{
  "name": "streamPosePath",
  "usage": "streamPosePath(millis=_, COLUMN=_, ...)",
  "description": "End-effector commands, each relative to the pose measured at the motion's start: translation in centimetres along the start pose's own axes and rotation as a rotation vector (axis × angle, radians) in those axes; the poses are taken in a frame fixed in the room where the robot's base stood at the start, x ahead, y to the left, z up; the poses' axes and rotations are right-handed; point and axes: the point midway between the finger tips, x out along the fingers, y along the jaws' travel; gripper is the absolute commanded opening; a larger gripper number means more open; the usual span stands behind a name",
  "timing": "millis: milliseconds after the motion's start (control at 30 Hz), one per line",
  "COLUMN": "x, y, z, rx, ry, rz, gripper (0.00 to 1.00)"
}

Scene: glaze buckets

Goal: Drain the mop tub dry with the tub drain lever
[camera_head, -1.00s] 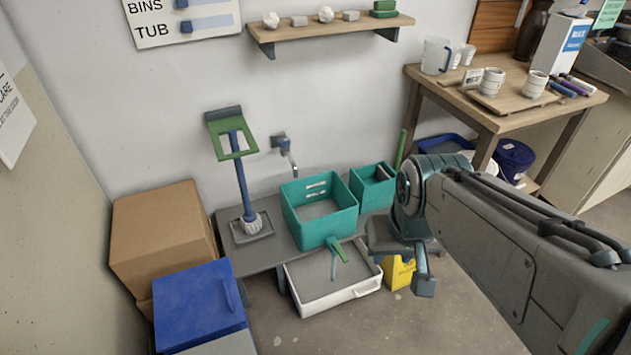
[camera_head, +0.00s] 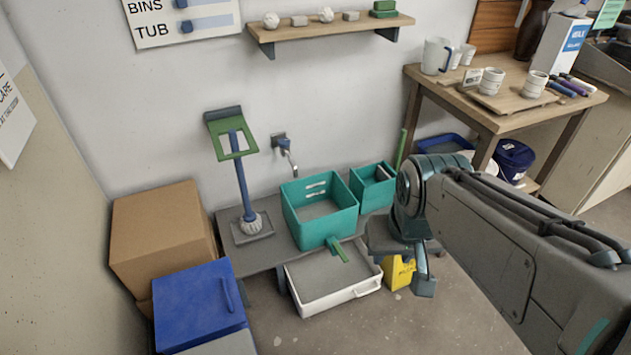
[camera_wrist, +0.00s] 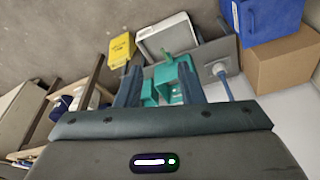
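The teal mop tub (camera_head: 325,228) stands on a low grey bench with a grey surface inside; I cannot tell whether that is liquid or the bare bottom. The green tub drain lever (camera_head: 338,249) sticks out from its front and slants down. No stream shows below it. A white catch tray (camera_head: 340,300) with a flat grey surface is on the floor beneath. My gripper (camera_head: 424,282) is right of the tray, apart from the lever. In the wrist view, my gripper (camera_wrist: 159,85) has its fingers spread and empty, with the tub (camera_wrist: 168,73) and lever (camera_wrist: 167,56) beyond.
A smaller teal bin (camera_head: 371,190) stands right of the tub. A mop-like tool (camera_head: 243,185) and a wall tap (camera_head: 288,152) are behind left. A blue box (camera_head: 198,305) and cardboard box (camera_head: 163,235) stand left. A yellow object (camera_head: 398,273) is beside my gripper.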

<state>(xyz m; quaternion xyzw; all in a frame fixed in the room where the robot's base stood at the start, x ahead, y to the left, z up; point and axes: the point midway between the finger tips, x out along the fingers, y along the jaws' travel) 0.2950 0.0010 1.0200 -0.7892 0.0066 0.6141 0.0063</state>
Motion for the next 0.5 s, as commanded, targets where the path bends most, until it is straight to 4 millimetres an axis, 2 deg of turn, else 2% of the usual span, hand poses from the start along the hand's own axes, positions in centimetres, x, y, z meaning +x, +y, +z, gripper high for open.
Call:
streamPosePath(millis=333, x=0.0, y=0.0, z=0.0, rx=0.0, ry=0.0, rz=0.0, gripper=0.35)
streamPosePath(millis=400, x=0.04, y=-0.01, z=0.0, rx=0.001, ry=0.0, rz=0.0, gripper=0.42)
streamPosePath(millis=500, x=0.84, y=-0.19, z=-0.01, rx=0.014, ry=-0.018, rz=-0.012, gripper=0.42)
